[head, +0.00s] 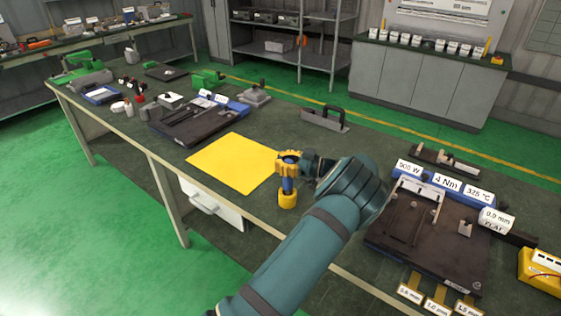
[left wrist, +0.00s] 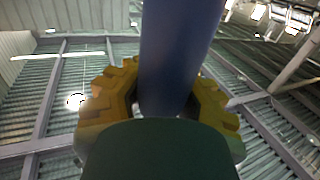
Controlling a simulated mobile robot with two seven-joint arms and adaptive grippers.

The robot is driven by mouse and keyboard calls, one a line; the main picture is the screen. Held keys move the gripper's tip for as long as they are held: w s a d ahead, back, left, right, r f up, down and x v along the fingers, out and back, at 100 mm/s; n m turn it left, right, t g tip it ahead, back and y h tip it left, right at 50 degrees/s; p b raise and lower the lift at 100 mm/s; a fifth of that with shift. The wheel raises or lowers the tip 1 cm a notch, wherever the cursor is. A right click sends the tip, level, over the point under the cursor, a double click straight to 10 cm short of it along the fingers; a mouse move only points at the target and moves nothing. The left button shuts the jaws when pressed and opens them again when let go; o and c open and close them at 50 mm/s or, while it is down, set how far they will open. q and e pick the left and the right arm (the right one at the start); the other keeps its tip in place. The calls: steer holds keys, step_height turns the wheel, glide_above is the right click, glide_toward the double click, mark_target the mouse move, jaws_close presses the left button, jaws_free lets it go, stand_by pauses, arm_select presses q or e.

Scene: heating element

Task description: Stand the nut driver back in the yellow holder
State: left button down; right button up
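My left gripper (head: 289,161), with yellow fingers, is above the bench just right of the yellow mat. Its fingers close around the blue shaft of the nut driver (head: 287,184). In the left wrist view the blue shaft (left wrist: 178,55) runs upright between the yellow fingers (left wrist: 160,110), with my dark palm below. The yellow holder (head: 287,200) appears as a small cup directly under the blue part. The driver's lower end meets or overlaps it; I cannot tell how deep it sits. The driver looks upright. My right gripper is out of view.
A yellow mat (head: 232,163) lies left of the gripper. A dark fixture (head: 425,240) with labelled blocks stands at right, a yellow box (head: 541,270) beyond it. A dark tray (head: 198,122) and a handled grey block (head: 325,119) are farther back. The bench's front edge is close.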

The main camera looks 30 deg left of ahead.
arm_select(q)
steer(key=shift+f+b, duration=0.3)
steer(key=shift+f, duration=0.15)
steer(key=c, duration=0.9)
jaws_free()
steer(key=shift+o, duration=0.2)
steer(key=shift+f, duration=0.1)
steer(key=v, duration=1.2)
